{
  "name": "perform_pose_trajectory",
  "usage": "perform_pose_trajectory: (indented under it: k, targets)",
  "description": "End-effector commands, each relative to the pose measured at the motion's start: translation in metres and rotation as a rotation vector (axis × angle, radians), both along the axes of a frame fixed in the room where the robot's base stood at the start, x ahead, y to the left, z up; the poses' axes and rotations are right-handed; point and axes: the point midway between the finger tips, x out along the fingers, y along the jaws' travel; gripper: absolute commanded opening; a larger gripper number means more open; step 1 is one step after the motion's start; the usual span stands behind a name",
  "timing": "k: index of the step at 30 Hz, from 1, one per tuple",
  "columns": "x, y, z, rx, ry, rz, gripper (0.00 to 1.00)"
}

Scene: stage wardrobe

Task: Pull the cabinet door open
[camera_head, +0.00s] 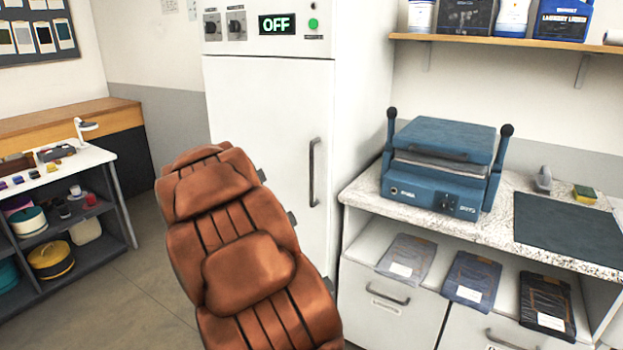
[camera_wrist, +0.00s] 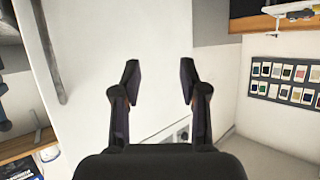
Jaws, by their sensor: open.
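The tall white cabinet door (camera_head: 270,120) is closed in the head view, with a grey vertical bar handle (camera_head: 314,172) near its right edge. The door's lower left part is hidden. In the wrist view the pale door surface (camera_wrist: 90,70) fills the middle, and the long grey handle (camera_wrist: 48,50) runs along the upper left. My gripper (camera_wrist: 158,80) is open and empty in front of the door, with its two dark fingers apart. The handle lies left of both fingers, not between them. My gripper cannot be made out in the head view.
A panel with two knobs and an OFF display (camera_head: 277,24) is above the door. A counter (camera_head: 365,195) with a blue press (camera_head: 440,165) stands at the right, below a wooden shelf (camera_head: 490,42). A shelved worktable (camera_head: 95,165) is at the left. Floor (camera_head: 140,290) shows between.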

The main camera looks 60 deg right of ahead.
Motion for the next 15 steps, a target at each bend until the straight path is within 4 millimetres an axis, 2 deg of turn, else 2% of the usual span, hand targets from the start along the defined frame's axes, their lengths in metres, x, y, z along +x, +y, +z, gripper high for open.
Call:
perform_pose_trajectory:
  k: [1, 3, 6, 10, 12, 15]
  targets:
    - [-0.003, -0.032, -0.009, -0.044, -0.026, -0.06, 0.43]
    - [-0.012, -0.072, -0.012, -0.114, -0.063, -0.146, 0.43]
    - [-0.03, -0.123, -0.015, -0.205, -0.106, -0.26, 0.43]
    - [-0.057, -0.17, -0.018, -0.306, -0.141, -0.387, 0.43]
    - [-0.069, -0.186, -0.019, -0.345, -0.15, -0.437, 0.43]
    - [-0.081, -0.2, -0.019, -0.38, -0.159, -0.482, 0.43]
